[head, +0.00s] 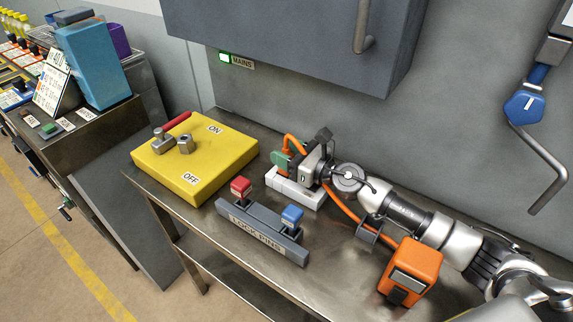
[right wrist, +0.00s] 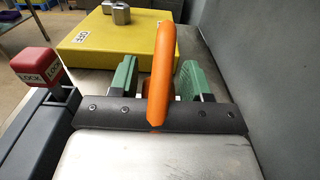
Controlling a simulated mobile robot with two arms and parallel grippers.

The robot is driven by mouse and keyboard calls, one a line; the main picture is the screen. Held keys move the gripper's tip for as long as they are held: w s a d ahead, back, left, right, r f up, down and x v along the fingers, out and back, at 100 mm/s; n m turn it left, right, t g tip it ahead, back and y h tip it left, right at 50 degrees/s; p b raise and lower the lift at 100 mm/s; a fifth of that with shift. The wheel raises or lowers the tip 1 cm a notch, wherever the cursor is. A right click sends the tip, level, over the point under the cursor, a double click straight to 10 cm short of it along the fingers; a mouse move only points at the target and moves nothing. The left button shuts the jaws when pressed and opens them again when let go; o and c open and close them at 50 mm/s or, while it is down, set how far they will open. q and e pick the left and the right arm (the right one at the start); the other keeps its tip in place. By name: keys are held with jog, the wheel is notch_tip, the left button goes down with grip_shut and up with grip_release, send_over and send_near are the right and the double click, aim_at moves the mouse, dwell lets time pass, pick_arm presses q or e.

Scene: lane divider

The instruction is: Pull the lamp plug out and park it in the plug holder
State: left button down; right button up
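My right gripper (head: 285,163) is low over the white socket block (head: 296,190) on the metal bench. Its green fingers stand on both sides of the orange plug and cable (right wrist: 162,70) in the right wrist view. The palm edge hides most of the plug, so I cannot tell whether the fingers press on it or whether it sits fully in the socket. The orange cable (head: 343,208) runs right under my arm toward an orange lamp (head: 410,270). A small dark bracket, perhaps the plug holder (head: 368,235), stands between them. My left gripper is not in view.
A yellow ON/OFF box (head: 196,158) with a red-handled lever is left of the socket block. A grey LOCK PINS rack (head: 262,234) holds a red and a blue pin in front. A grey cabinet (head: 290,40) overhangs behind.

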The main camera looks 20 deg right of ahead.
jog(key=c, duration=0.6)
jog(key=shift+r, duration=0.1)
notch_tip(320, 180, up, 12)
jog(key=p, duration=1.3)
jog(key=shift+s+a+p, duration=1.45)
jog(key=shift+s+a, duration=0.4)
jog(key=shift+a, duration=0.5)
jog(key=shift+s+a+p, duration=1.45)
jog(key=shift+s+a, duration=0.4)
jog(key=shift+a, duration=0.55)
jog(key=shift+s+a+p, duration=1.45)
jog(key=shift+s+a, duration=0.4)
jog(key=shift+a, duration=0.5)
